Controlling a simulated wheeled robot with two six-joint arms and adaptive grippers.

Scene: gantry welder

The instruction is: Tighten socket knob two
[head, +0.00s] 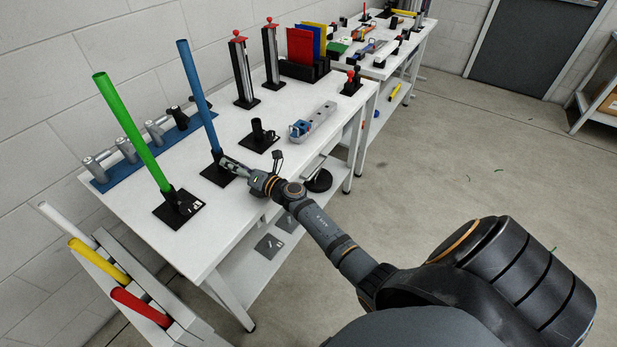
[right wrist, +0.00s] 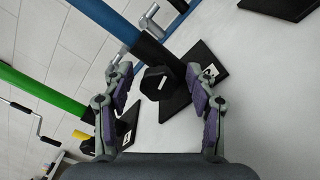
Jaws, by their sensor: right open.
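A blue tube (head: 196,95) stands upright in a black socket with a square base (head: 212,177) on the white table. My right gripper (head: 233,166) is at this socket, on its right side. In the right wrist view, the socket's black faceted knob (right wrist: 155,84) lies between the two open fingers of my right gripper (right wrist: 157,76). There is a visible space on both sides of the knob. The blue tube (right wrist: 103,16) runs into the socket behind it. The knob is hidden by the gripper in the head view. My left gripper is not in view.
A green tube (head: 130,130) stands tilted in its own socket (head: 180,208) to the left. An empty black socket (head: 259,137) stands to the right. A rack with white, yellow and red tubes (head: 140,306) is at lower left.

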